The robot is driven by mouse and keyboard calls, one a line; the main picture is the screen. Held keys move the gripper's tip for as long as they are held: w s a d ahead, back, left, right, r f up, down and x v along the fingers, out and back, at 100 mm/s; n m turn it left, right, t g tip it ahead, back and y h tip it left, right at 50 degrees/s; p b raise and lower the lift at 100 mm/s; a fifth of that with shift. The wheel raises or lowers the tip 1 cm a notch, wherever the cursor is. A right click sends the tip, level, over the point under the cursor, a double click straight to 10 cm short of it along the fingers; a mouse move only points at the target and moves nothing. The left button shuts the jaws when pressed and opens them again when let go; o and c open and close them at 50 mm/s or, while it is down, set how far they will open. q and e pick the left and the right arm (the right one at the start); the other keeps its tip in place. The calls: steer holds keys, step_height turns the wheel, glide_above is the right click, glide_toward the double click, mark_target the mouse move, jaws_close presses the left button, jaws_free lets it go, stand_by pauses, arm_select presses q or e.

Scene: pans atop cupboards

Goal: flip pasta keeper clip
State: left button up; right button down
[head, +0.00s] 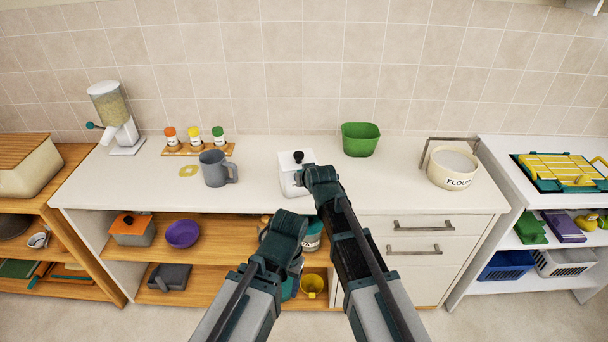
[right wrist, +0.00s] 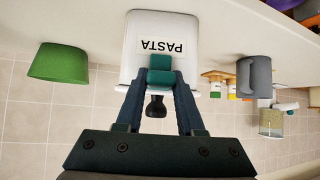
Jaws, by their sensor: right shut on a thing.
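The pasta keeper (head: 291,184) is a white box with a black-knobbed lid, near the front middle of the white counter. In the right wrist view the keeper (right wrist: 147,28) appears upside down, its PASTA label facing me. My right gripper (head: 304,177) is at its front.
A grey mug (head: 214,170) and a spice rack (head: 198,149) stand left of the keeper. A green bowl (head: 360,140) stands behind right, and a flour pot (head: 452,168) farther right. Bare counter lies between keeper and flour pot. Open shelves are below.

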steer(key=shift+f, duration=0.1)
steer(key=c, duration=0.5)
jaws_free()
steer(key=p+v, duration=0.8)
steer(key=v, duration=0.6)
steer(key=shift+p, duration=0.3)
steer(key=shift+w, duration=0.1)
